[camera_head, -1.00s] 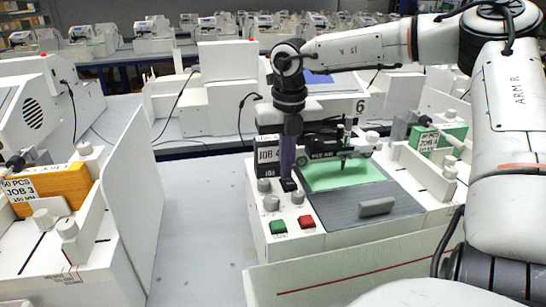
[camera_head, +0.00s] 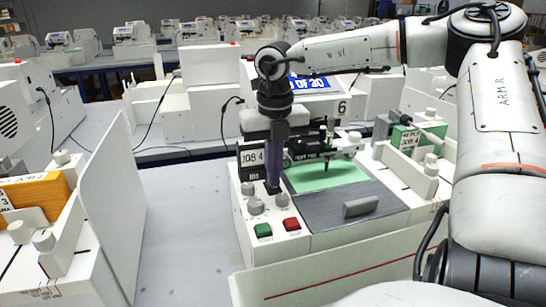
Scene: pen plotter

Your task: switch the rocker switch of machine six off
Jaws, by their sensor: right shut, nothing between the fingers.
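Machine six (camera_head: 268,250) is a white pen plotter with a "6" label at its back and a green sheet (camera_head: 325,176) on its bed. My right gripper (camera_head: 272,188) points straight down over the left part of its panel, shut and empty, its tips at the back of the knobs. The rocker switch is hidden at or behind the fingertips; I cannot tell its position or whether the tips touch it. Grey knobs (camera_head: 255,206), a green button (camera_head: 263,230) and a red button (camera_head: 291,224) lie in front of the gripper. My left gripper is not in view.
A white divider panel (camera_head: 112,205) and another machine with an orange stack (camera_head: 40,193) stand at the left. The grey table (camera_head: 185,230) between the machines is clear.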

